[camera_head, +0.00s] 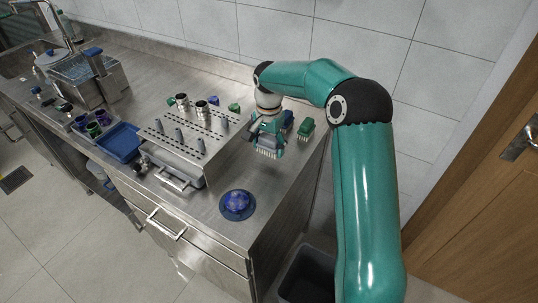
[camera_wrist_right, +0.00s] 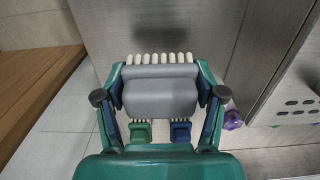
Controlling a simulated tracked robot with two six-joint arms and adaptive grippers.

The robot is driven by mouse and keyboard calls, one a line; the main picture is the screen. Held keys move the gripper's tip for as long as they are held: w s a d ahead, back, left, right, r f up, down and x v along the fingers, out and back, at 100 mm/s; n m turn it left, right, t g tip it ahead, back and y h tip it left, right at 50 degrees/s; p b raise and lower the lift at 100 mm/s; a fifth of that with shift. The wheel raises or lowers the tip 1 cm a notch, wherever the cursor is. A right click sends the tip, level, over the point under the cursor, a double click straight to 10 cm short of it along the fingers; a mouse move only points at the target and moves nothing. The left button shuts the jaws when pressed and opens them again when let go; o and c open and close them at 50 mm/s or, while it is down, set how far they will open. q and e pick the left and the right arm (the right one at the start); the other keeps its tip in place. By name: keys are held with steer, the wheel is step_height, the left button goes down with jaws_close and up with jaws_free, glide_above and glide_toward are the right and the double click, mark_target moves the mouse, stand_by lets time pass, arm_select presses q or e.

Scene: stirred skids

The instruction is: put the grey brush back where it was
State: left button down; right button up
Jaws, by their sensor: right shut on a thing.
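The grey brush (camera_wrist_right: 160,92) has a rounded grey body and a row of pale bristles. In the wrist view it sits between the two fingers of my right gripper (camera_wrist_right: 160,98), which is shut on it. In the head view my right gripper (camera_head: 268,138) is over the counter's right part, with the bristles of the grey brush (camera_head: 268,153) pointing down. I cannot tell whether they touch the counter. A green brush (camera_head: 306,128) and a blue brush (camera_head: 287,120) stand side by side behind it, towards the wall. My left gripper is not in view.
A perforated steel rack (camera_head: 182,137) with pegs and metal cups stands left of the gripper. A blue round object (camera_head: 237,201) sits near the counter's front. A blue tray (camera_head: 119,142) lies farther left. The counter (camera_head: 215,228) is bare around the round object.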

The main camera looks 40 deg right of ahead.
mark_target(269, 162)
steer(key=shift+f, duration=2.2)
steer(key=o, duration=1.3)
step_height(269, 162, up, 12)
steer(key=shift+r, duration=0.1)
